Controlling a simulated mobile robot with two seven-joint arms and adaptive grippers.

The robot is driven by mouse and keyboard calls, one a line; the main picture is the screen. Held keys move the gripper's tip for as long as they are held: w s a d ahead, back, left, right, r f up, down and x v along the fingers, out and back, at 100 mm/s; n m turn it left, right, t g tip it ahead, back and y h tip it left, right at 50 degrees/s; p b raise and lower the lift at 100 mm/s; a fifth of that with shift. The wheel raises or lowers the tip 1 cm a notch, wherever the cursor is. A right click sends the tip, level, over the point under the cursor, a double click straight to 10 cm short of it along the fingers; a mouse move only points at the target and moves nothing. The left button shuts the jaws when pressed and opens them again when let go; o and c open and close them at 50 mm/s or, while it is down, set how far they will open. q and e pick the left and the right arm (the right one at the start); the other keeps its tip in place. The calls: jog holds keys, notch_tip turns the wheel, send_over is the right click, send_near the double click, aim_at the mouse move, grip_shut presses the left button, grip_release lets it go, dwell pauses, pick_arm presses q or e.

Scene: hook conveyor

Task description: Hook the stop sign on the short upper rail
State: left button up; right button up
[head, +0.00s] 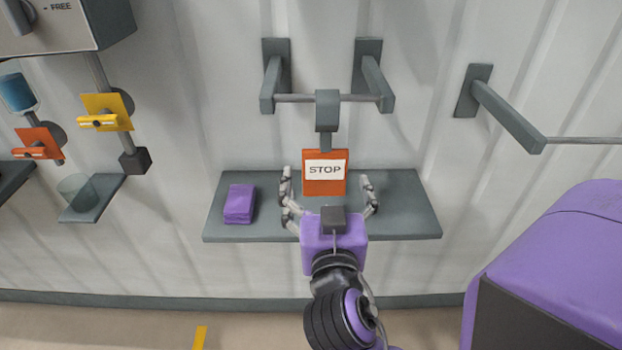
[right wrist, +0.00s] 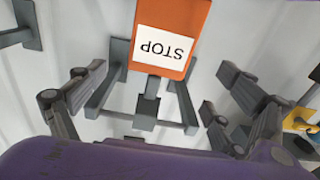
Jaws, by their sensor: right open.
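The orange stop sign (head: 325,186) with a white STOP label hangs upright from a grey hook (head: 327,108) on the short upper rail (head: 350,98). The rail runs between two wall brackets. My right gripper (head: 327,181) is open, with one finger on each side of the sign and a visible gap on both sides. In the right wrist view the sign (right wrist: 170,38) appears upside down between the open fingers. My left gripper is not in view.
A grey shelf (head: 405,215) behind my right gripper holds a purple block (head: 239,204). Another bracket (head: 505,115) with a rail stands at the right.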

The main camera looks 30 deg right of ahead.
aim_at(325, 163)
jog(key=shift+w+d+m, duration=0.25)
jog(key=shift+w+m, duration=0.05)
jog(key=p+x, duration=0.1)
jog(key=x, duration=0.5)
jog(key=shift+s, duration=0.1)
jog(key=shift+w+d+f, duration=0.1)
jog(key=shift+w+d, duration=0.1)
jog(key=shift+w, duration=0.2)
jog(key=c, duration=1.7)
jog(key=shift+o, duration=0.2)
